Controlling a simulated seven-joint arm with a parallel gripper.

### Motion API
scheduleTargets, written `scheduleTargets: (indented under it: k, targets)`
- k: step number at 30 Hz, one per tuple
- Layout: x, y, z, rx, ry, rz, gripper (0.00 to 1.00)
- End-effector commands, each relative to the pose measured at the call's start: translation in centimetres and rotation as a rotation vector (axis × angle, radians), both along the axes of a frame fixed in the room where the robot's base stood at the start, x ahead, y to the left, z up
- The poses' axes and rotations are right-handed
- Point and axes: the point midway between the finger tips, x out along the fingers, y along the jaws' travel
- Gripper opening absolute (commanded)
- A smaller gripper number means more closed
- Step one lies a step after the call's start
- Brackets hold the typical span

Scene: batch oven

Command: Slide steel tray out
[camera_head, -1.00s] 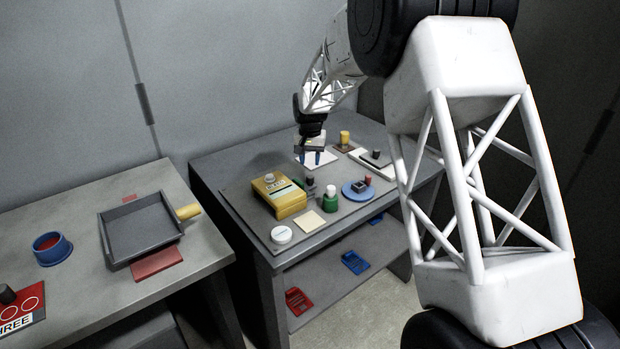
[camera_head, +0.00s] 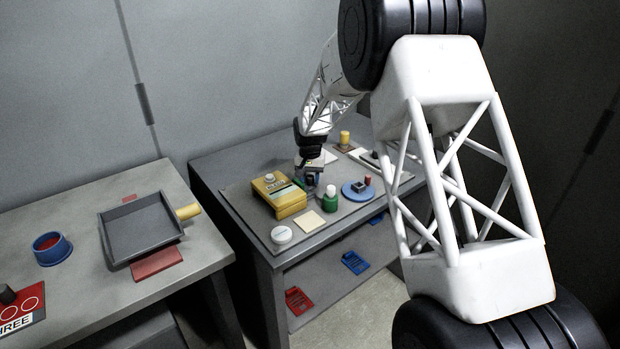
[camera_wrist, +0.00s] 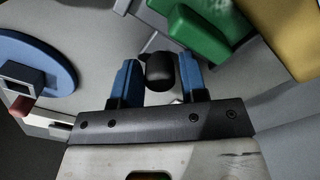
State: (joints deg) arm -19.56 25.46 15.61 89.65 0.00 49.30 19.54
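A dark grey open tray (camera_head: 142,232) with a yellow handle (camera_head: 188,211) sits on the left table; I take it to be the steel tray. My gripper (camera_head: 310,180) is far to its right, low over the other table. In the wrist view, my gripper's two blue fingers (camera_wrist: 158,82) stand apart on either side of a black rounded knob (camera_wrist: 160,70). A narrow gap shows beside the knob, so the fingers look open around it. The lower part of the knob's post is hidden.
A yellow box (camera_head: 280,196) with a knob stands left of my gripper. A blue cup (camera_head: 52,249) stands left of the tray. A floor gap separates the tables.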

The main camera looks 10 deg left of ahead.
Motion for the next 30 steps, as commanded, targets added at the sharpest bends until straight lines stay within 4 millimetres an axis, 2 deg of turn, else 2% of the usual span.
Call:
scheduleTargets:
  k: [5, 12, 13, 22, 30]
  targets:
    - [0.0, 0.0, 0.0, 0.0, 0.0, 0.0, 0.39]
    - [0.0, 0.0, 0.0, 0.0, 0.0, 0.0, 0.03]
    - [0.0, 0.0, 0.0, 0.0, 0.0, 0.0, 0.0]
    - [0.8, -0.7, 0.0, 0.0, -0.001, -0.001, 0.0]
    - [4.6, -4.6, 0.0, 0.001, -0.002, -0.004, 0.0]
